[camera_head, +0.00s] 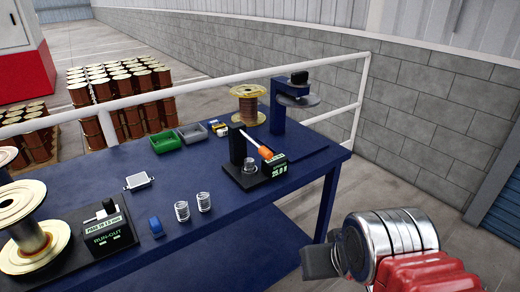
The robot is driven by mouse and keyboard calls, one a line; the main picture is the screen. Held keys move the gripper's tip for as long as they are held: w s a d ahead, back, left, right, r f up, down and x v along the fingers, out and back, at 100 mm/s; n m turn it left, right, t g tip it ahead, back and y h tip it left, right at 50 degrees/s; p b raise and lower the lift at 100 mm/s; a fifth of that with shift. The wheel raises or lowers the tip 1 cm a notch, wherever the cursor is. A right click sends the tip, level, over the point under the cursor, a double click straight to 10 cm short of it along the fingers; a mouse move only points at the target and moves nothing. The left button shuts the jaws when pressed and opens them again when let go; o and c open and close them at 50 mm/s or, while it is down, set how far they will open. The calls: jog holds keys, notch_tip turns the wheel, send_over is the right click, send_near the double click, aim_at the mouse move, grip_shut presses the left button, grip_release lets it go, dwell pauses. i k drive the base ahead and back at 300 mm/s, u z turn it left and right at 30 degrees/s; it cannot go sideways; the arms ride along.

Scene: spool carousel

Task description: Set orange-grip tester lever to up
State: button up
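The tester (238,147) stands on the right part of the blue table, with a black upright post on a black base. Its lever has a thin pale rod and an orange grip (266,154). The rod slopes from the upper part of the post down to the right, so the grip end is the lower one. A green-lit display (278,169) sits on the base beside it, and a small coil spring (250,165) is below the lever. My gripper (318,262) is at the lower right, off the table's front edge and apart from the lever. Its finger opening cannot be made out.
Two loose springs (182,211), a blue roll (155,226) and a run-out gauge (107,232) are on the blue table (215,232). Green (166,141) and grey (193,133) trays, a copper spool (248,105) and a tall blue stand (277,108) are behind. A white railing (358,95) runs behind the table.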

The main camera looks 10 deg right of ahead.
aim_at(265, 154)
jog(key=k, duration=0.65)
jog(key=u, duration=0.25)
jog(key=i, duration=0.6)
jog(key=u, duration=0.6)
jog(key=i, duration=0.8)
jog(key=u, duration=0.1)
